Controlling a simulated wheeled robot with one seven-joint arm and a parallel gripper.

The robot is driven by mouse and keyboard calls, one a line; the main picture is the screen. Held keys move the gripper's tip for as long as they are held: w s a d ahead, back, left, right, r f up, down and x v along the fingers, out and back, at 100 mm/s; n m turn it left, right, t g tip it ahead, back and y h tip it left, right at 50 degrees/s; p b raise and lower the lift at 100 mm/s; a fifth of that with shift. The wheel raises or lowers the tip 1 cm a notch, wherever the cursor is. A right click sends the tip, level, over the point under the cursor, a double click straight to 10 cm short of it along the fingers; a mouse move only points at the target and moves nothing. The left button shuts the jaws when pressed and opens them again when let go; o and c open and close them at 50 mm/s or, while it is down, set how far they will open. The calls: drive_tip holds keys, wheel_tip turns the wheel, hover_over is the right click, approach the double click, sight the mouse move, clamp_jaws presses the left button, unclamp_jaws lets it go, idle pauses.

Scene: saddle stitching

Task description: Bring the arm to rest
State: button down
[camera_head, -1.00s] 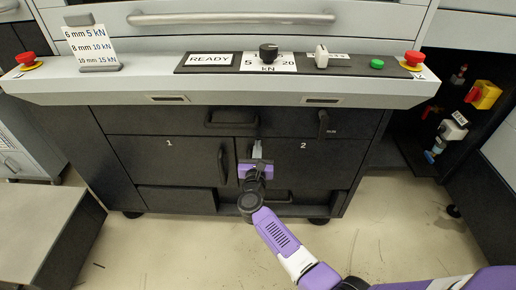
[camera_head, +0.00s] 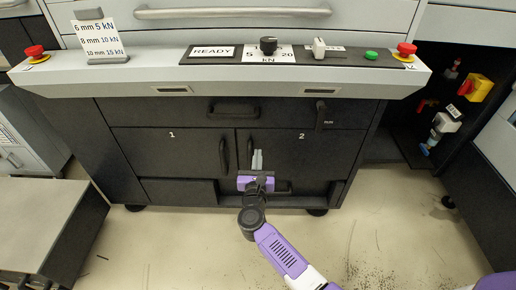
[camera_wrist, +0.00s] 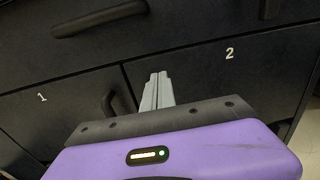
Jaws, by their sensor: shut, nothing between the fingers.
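My gripper (camera_head: 257,160) is in front of the lower cabinet, near the seam between door 1 (camera_head: 172,160) and door 2 (camera_head: 303,160). In the wrist view its two grey fingers (camera_wrist: 157,90) are together, with nothing between them. The purple gripper body (camera_wrist: 180,150) fills the lower part of that view. My arm reaches up to it from the bottom right of the head view. I cannot tell whether the fingertips touch door 2.
A control ledge (camera_head: 220,74) with a black knob (camera_head: 268,46), a green button (camera_head: 371,55) and red stop buttons (camera_head: 406,48) runs above the doors. Door handles (camera_head: 223,155) stick out near my gripper. A grey bench (camera_head: 40,220) stands at left. Floor at lower right is clear.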

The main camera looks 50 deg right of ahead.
drive_tip(key=shift+v, duration=2.3)
wheel_tip(320, 180, up, 6)
drive_tip(key=w+a+n+t, duration=0.2)
drive_tip(key=n+t, duration=0.1)
drive_tip(key=n, duration=0.5)
drive_tip(key=s+a+r+n+t+y+p, duration=0.1)
drive_tip(key=s+a+r+n+t+y, duration=0.3)
drive_tip(key=n, duration=0.4)
drive_tip(key=s+a+r+n+t+y+p, duration=0.1)
drive_tip(key=s+a+r+n+p, duration=0.15)
drive_tip(key=a+n, duration=0.45)
drive_tip(key=s+a+r+n+g+y+p, duration=0.1)
drive_tip(key=s+a+r+n+y+p, duration=0.1)
drive_tip(key=s+n, duration=0.6)
drive_tip(key=s+a+r+n+g+y+p, duration=0.1)
drive_tip(key=s+a+r+n+y+p, duration=0.2)
drive_tip(key=s+n, duration=0.5)
drive_tip(key=s+a+r+n+g+y+p, duration=0.1)
drive_tip(key=s+a+r+n+y+p, duration=0.2)
drive_tip(key=s+a+n, duration=0.4)
drive_tip(key=s+r+y, duration=0.1)
drive_tip(key=s+r, duration=0.1)
drive_tip(key=s, duration=0.3)
drive_tip(key=shift+r+n+g+y, duration=0.25)
drive_tip(key=shift+n+g+y, duration=0.05)
drive_tip(key=shift+n+g, duration=0.1)
